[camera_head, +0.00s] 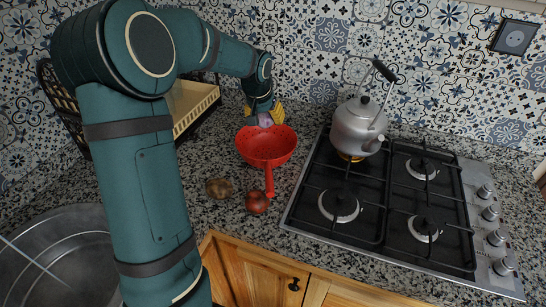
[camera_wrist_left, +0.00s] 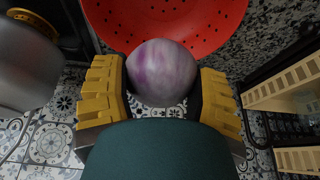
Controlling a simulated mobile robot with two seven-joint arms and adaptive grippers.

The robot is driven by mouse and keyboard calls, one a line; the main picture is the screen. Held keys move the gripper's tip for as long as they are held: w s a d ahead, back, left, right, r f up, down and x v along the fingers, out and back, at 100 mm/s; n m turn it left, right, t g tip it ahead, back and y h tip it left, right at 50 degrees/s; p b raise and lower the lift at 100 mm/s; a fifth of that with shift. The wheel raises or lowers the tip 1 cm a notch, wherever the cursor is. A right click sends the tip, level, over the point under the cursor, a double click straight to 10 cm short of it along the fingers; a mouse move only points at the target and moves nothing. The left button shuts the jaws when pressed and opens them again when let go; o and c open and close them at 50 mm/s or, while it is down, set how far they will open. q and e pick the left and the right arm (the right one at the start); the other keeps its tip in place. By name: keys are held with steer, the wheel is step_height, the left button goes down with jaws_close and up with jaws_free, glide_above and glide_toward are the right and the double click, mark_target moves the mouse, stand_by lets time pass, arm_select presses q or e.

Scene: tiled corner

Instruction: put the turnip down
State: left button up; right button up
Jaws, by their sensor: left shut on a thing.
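The turnip (camera_wrist_left: 162,72) is round, white and purple. My left gripper (camera_wrist_left: 163,85) is shut on it, with yellow-padded fingers on both sides. In the head view the turnip (camera_head: 265,120) shows below the left gripper (camera_head: 264,113), at the far rim of the red colander (camera_head: 268,148). The colander also shows in the left wrist view (camera_wrist_left: 215,20), beyond the turnip. I cannot tell whether the turnip touches the colander. My right gripper is in neither view.
A brown potato-like item (camera_head: 219,188) and a reddish onion (camera_head: 257,203) lie on the speckled counter in front of the colander. A gas hob (camera_head: 385,205) with a steel kettle (camera_head: 358,125) stands right. A cream-coloured rack (camera_head: 190,105) is left, and a sink (camera_head: 60,260) is front left.

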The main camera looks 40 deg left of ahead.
mark_target(268, 153)
arm_select(q)
steer(key=shift+f+b, duration=0.6)
steer(key=shift+f, duration=0.25)
steer(key=shift+w+f, duration=0.1)
steer(key=shift+f, duration=0.15)
step_height(268, 153, down, 10)
steer(key=b, duration=0.2)
steer(key=shift+w+b, duration=0.1)
steer(key=shift+b, duration=0.2)
steer(key=shift+r, duration=0.15)
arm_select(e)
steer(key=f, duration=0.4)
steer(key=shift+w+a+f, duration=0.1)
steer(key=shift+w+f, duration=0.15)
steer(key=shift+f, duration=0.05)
arm_select(q)
steer(key=shift+f, duration=0.2)
steer(key=o, duration=1.2)
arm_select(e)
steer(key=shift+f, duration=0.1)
arm_select(q)
steer(key=shift+r, duration=0.1)
